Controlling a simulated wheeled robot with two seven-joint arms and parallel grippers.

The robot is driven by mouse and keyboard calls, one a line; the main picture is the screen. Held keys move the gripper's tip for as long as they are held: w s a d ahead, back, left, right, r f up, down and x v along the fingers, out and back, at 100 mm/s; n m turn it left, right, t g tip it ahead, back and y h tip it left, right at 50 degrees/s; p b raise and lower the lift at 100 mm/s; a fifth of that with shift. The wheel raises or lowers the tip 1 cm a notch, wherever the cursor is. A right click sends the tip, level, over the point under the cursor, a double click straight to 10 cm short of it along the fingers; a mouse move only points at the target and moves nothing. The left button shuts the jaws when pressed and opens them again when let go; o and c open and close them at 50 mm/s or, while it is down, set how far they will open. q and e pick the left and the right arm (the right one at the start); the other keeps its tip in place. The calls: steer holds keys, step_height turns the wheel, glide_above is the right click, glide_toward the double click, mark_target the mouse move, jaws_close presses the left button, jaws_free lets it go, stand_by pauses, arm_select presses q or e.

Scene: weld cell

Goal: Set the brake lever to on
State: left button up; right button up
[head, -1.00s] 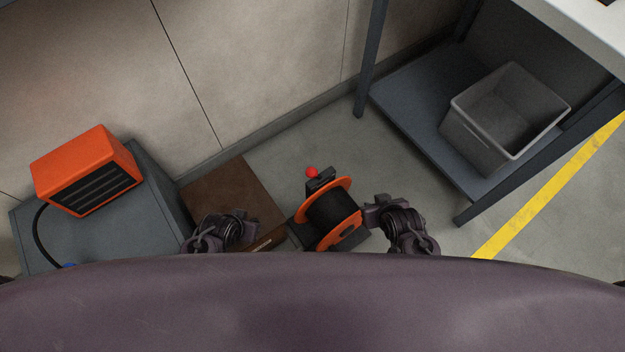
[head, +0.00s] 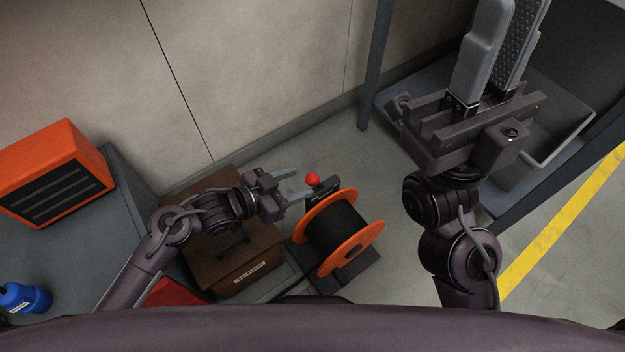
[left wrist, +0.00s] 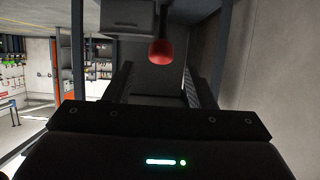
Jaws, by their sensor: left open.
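The brake lever shows as a red ball knob (head: 312,179) at the back of the cable reel (head: 340,238), which has orange flanges and a black drum. My left gripper (head: 297,185) is open, with its grey fingers reaching right, close to the red knob. In the left wrist view the red knob (left wrist: 162,51) hangs on a dark rod at top centre, in front of and above the open jaws. I cannot tell whether the fingers touch it. My right gripper (head: 496,45) is raised at upper right, its two fingers pointing up with a narrow gap between them.
A brown box (head: 225,262) stands left of the reel, below my left arm. An orange heater (head: 48,172) and a blue bottle (head: 24,298) are on the grey cabinet at left. A grey bin (head: 560,125) on the bench shelf is partly hidden by my right gripper.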

mark_target(309, 179)
arm_select(q)
steer(key=b+x, duration=0.2)
steer(key=x, duration=0.3)
steer(key=shift+w+d+f, duration=0.2)
steer(key=shift+d, duration=0.05)
jaws_close()
